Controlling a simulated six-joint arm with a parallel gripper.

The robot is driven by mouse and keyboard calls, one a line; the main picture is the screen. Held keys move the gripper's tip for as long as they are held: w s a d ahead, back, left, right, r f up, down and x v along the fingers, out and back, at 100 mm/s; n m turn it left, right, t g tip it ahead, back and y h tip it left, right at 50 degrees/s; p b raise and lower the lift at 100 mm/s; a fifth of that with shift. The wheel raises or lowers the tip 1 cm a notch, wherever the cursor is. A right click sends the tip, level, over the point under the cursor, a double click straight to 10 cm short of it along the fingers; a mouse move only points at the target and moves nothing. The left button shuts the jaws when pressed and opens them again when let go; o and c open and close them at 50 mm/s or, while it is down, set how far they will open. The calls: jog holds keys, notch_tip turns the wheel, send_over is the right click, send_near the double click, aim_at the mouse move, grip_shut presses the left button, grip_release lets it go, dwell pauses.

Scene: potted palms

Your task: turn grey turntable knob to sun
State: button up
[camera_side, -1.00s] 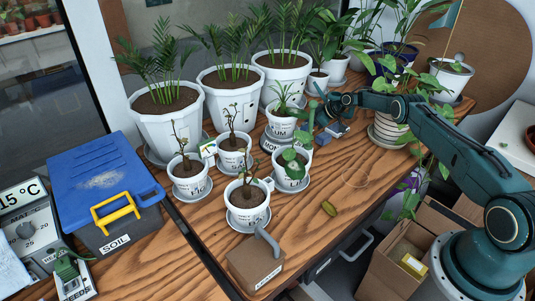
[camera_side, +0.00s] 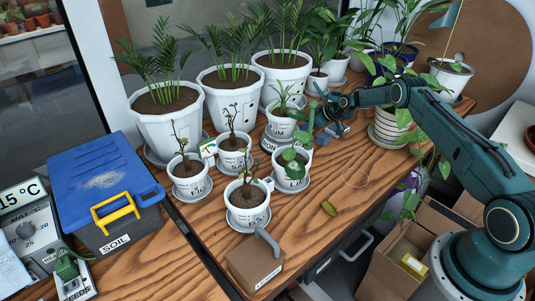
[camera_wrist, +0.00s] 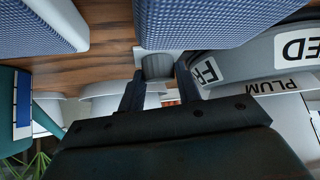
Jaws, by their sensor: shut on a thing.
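The grey turntable (camera_side: 267,144) stands under the white PLUM pot (camera_side: 281,126), amid the potted plants. Its rim carries day labels; MON faces the side camera. The wrist view shows the turntable (camera_wrist: 235,62) at the right, with labels ending ED and starting FR; no SUN label is readable. The grey knob (camera_wrist: 157,67) sits between the two dark fingers of my gripper (camera_wrist: 160,85), which is shut on it. In the side view my gripper (camera_side: 316,119) is right beside the PLUM pot; the knob is too small to make out there.
Blue-grey blocks (camera_side: 336,129) lie on the wood just right of the turntable; blue textured blocks (camera_wrist: 210,22) also fill the top of the wrist view. A trailing-leaf pot (camera_side: 291,172) stands close in front.

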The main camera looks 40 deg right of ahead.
jog(key=shift+a+m+h, duration=0.1)
jog(key=shift+m+h, duration=0.6)
jog(key=shift+m, duration=0.1)
jog(key=m+h, duration=0.2)
jog(key=m, duration=0.1)
jog(key=shift+w+a, duration=0.1)
jog(key=shift+a, duration=0.1)
jog(key=shift+m+h, duration=1.1)
jog(key=shift+m, duration=0.1)
jog(key=o, duration=1)
jog(key=shift+c, duration=0.2)
jog(key=shift+r, duration=0.15)
jog(key=v, duration=1.3)
jog(key=shift+s+a+r, duration=0.15)
jog(key=shift+s+r, duration=0.05)
jog(key=shift+s, duration=0.05)
